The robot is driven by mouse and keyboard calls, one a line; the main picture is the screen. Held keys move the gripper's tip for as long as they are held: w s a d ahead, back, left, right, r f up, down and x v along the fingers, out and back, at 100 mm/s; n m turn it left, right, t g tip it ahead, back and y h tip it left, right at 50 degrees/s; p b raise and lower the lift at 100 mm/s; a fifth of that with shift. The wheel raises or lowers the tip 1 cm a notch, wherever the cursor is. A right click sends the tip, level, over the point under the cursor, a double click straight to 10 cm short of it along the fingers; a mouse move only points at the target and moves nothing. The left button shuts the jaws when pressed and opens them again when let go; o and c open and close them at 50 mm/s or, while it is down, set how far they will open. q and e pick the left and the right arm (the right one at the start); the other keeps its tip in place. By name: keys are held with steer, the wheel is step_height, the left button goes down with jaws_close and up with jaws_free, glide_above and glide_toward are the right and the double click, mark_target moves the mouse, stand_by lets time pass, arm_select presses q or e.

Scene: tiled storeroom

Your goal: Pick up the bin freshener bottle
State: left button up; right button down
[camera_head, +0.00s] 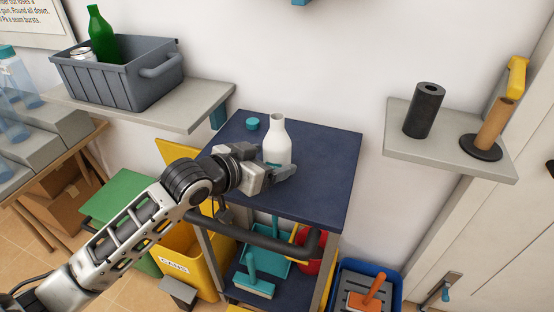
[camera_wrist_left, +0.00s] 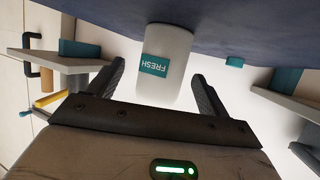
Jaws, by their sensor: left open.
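The bin freshener bottle (camera_head: 277,137) is white with a narrow neck and stands upright on the dark blue top of a cart (camera_head: 318,160). In the left wrist view the bottle (camera_wrist_left: 178,85) appears upside down, with a teal label reading "FRESH". My left gripper (camera_head: 284,172) is at the bottle's near side. In the left wrist view its two fingers (camera_wrist_left: 160,88) are open, one on each side of the bottle, with visible gaps. In the head view the gripper hides the bottle's lower part. My right gripper is not in view.
A small teal cap (camera_head: 253,123) lies on the cart top, left of the bottle. A grey crate (camera_head: 135,88) with a green bottle sits on the left shelf. The right shelf (camera_head: 440,155) holds a black roll (camera_head: 424,110) and a holder. The cart top right of the bottle is clear.

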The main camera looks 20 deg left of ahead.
mark_target(278, 155)
arm_select(q)
steer(key=x, duration=0.4)
steer(key=shift+a, duration=0.15)
steer(key=shift+r, duration=0.1)
steer(key=c, duration=1.1)
